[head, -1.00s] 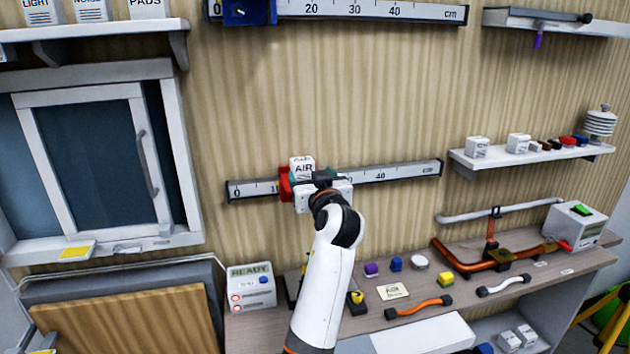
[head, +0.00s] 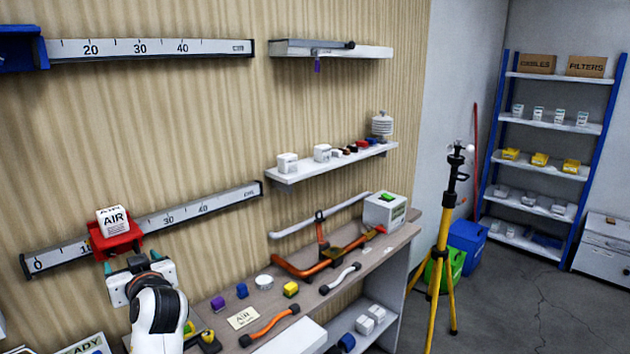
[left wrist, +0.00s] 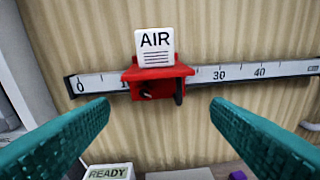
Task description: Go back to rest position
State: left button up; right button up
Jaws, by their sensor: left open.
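My left gripper (head: 133,262) is open and empty, just below and in front of a red holder (head: 118,243) on the lower wall ruler (head: 176,217). A white box marked AIR (head: 113,221) sits on the holder. In the left wrist view, the two teal fingers of my left gripper (left wrist: 161,107) are spread wide, apart from the red holder (left wrist: 158,73). The AIR box (left wrist: 155,46) stands upright on it there. My right gripper is not in view.
The workbench (head: 345,278) below holds small coloured blocks, a note card (head: 243,318) and orange pipework (head: 300,270). A shelf (head: 330,165) with small boxes juts from the wall. A yellow tripod (head: 441,250) stands right of the bench. Open floor (head: 510,310) lies further right.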

pick_arm(q)
jog(key=s+d+f+m+g+h, duration=0.2)
jog(key=s+d+f+m+h, duration=0.15)
jog(key=s+f, duration=0.5)
jog(key=s+d+f+m+g+h, duration=0.1)
jog(key=s+d+f+m+h, duration=0.15)
jog(key=s+d+f, duration=0.65)
jog(key=s+d+f+m+g+h, duration=0.25)
jog(key=s+f, duration=0.25)
jog(key=s, duration=0.4)
jog(key=s+d+f+m+g+h, duration=0.2)
jog(key=s+d+f+g+h, duration=0.15)
jog(key=s+f, duration=0.35)
jog(key=s+f+b, duration=0.2)
jog(key=s+f, duration=0.1)
jog(key=f, duration=2.5)
jog(key=s+a+f+g+b, duration=0.1)
jog(key=s+a+f, duration=0.2)
jog(key=s+f, duration=1.2)
jog(key=shift+s+g, duration=0.2)
jog(key=shift+g, duration=0.2)
jog(key=shift+f, duration=0.1)
